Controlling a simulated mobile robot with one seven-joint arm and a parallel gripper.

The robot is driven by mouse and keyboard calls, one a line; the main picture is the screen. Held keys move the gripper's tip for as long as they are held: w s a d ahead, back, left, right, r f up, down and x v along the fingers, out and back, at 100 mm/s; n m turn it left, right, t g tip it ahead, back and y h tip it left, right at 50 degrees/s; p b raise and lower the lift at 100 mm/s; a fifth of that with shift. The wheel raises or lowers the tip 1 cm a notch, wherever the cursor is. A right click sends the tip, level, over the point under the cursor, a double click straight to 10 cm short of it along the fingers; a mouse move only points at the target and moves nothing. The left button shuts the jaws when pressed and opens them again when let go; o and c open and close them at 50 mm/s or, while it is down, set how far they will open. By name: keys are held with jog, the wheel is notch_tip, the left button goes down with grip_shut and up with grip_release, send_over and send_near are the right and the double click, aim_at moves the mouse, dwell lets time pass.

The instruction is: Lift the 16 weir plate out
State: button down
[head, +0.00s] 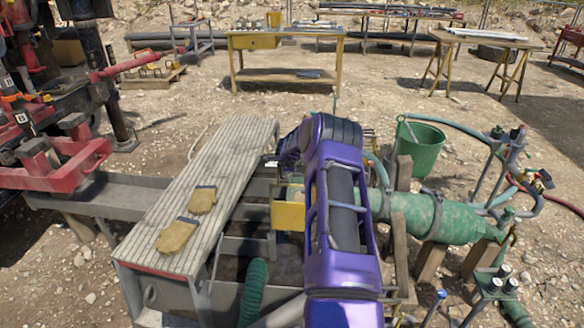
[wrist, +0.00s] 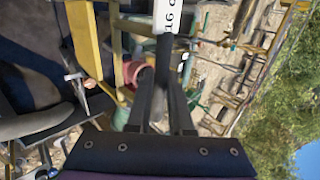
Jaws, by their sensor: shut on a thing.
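The 16 weir plate (wrist: 170,16) shows in the wrist view as a white piece at the top edge, with dark marks reading 16 turned on their side. My gripper (wrist: 164,46) is shut on it, with both dark fingers meeting at its near end. Most of the plate lies outside the wrist view.
A ribbed walkway (head: 225,165) with two tan gloves (head: 178,235) lies along the tank's left. A green pump body (head: 420,215) and a green bucket (head: 420,145) stand to the right. A yellow part (head: 288,216) is close beside my arm. A dark green hose (head: 254,290) rises in front.

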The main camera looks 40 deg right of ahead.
jog(key=shift+r, duration=0.2)
jog(key=shift+r+p, duration=1.25)
jog(key=shift+r, duration=3.4)
